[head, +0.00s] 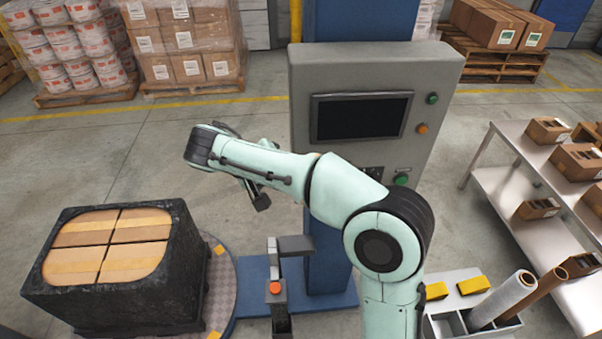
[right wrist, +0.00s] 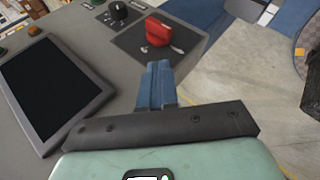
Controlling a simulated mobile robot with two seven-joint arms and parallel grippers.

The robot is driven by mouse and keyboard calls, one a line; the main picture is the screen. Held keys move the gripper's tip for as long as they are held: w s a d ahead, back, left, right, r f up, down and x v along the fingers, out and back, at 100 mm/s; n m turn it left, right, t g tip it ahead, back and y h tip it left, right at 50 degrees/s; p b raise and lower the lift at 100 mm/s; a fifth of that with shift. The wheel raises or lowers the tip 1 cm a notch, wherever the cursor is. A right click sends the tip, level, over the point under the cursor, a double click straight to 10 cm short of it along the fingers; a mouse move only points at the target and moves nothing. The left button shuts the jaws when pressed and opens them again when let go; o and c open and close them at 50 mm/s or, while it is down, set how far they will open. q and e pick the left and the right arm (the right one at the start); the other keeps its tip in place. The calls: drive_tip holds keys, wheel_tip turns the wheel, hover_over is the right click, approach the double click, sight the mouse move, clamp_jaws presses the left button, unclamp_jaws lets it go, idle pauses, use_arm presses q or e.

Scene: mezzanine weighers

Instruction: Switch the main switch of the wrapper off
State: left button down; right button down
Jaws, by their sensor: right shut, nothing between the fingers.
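The wrapper's grey control cabinet (head: 440,75) stands in the middle of the head view, with a dark screen (head: 362,117). In the right wrist view the red main switch (right wrist: 158,30) sits on a dark plate (right wrist: 185,42) beside the screen (right wrist: 50,88). Its handle is turned roughly along the plate; I cannot tell on from off. In the head view my right arm hides the switch. My right gripper (right wrist: 157,68) is shut and empty, its blue fingertips just short of the switch, with a visible gap. My left gripper is not in view.
Green (head: 432,99) and orange (head: 422,128) buttons line the cabinet's right side. A black-wrapped pallet load (head: 110,295) stands at left. A steel table (head: 510,130) with cartons is at right.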

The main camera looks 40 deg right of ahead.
drive_tip(key=shift+w+a+r, duration=0.15)
drive_tip(key=shift+a+r, duration=0.1)
drive_tip(key=shift+a, duration=0.25)
drive_tip(key=shift+w+a+r, duration=0.1)
drive_tip(key=shift+a+r, duration=0.15)
drive_tip(key=shift+a, duration=0.2)
drive_tip(key=shift+s, duration=0.1)
